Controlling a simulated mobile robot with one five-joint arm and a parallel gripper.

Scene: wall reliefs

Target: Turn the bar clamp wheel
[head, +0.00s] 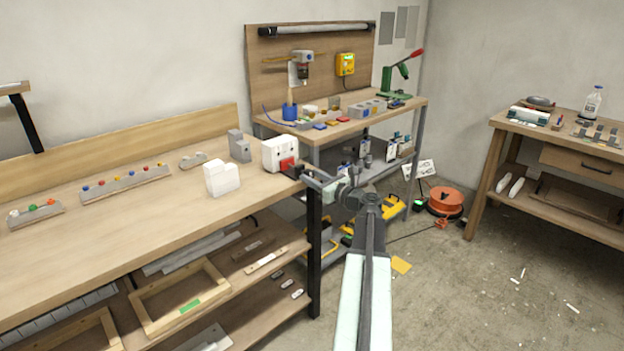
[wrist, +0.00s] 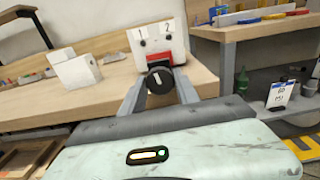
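A white block (wrist: 156,42) marked 1 and 2 with a red part low on its front stands at the right end of the workbench; it also shows in the head view (head: 280,152). A black round wheel (wrist: 159,80) with a white mark is in front of the red part. I take this as the clamp wheel. My gripper (wrist: 160,88) is open, its two grey fingers on either side of the wheel. I cannot tell whether they touch it. In the head view my gripper (head: 305,174) is at the bench's right end, and the wheel is hard to make out there.
A plain white block (head: 222,178) and a grey block (head: 239,146) stand left of the marked block. A second bench (head: 350,125) with a drill and tools is behind. A table (head: 560,135) is at the right. The floor (head: 510,280) between is mostly clear.

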